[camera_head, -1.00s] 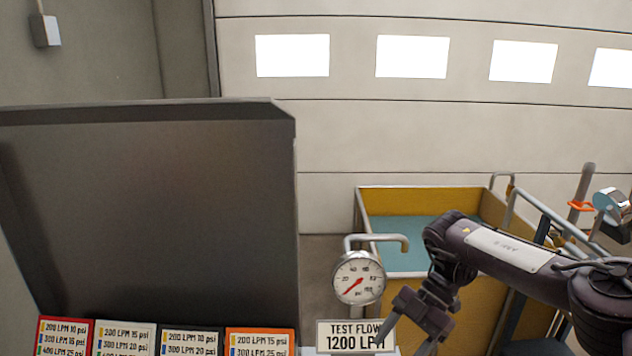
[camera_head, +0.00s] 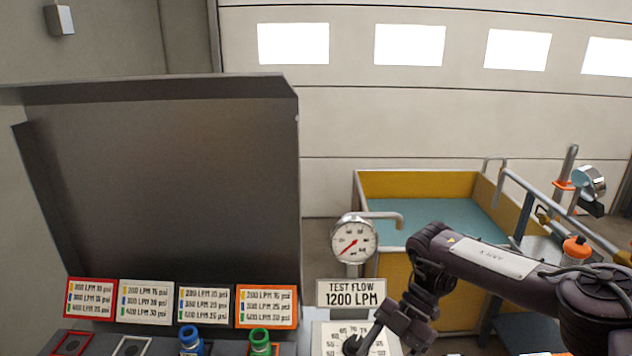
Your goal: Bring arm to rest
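My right arm comes in from the right edge, dark purple-grey with a white label, and bends down at its wrist. Its gripper (camera_head: 385,345) hangs at the bottom of the view, in front of the white chart below the test flow sign (camera_head: 350,293). Its two fingers look spread apart, with nothing seen between them; the lower tips are at or past the bottom edge. My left arm and gripper are not in view.
A round gauge (camera_head: 354,239) on a pipe stands just above the sign. A yellow tank (camera_head: 371,185) holding bluish water is behind my arm. Flow cards (camera_head: 147,301) line the dark open panel (camera_head: 170,180); blue (camera_head: 191,340) and green (camera_head: 260,341) fittings stand below them.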

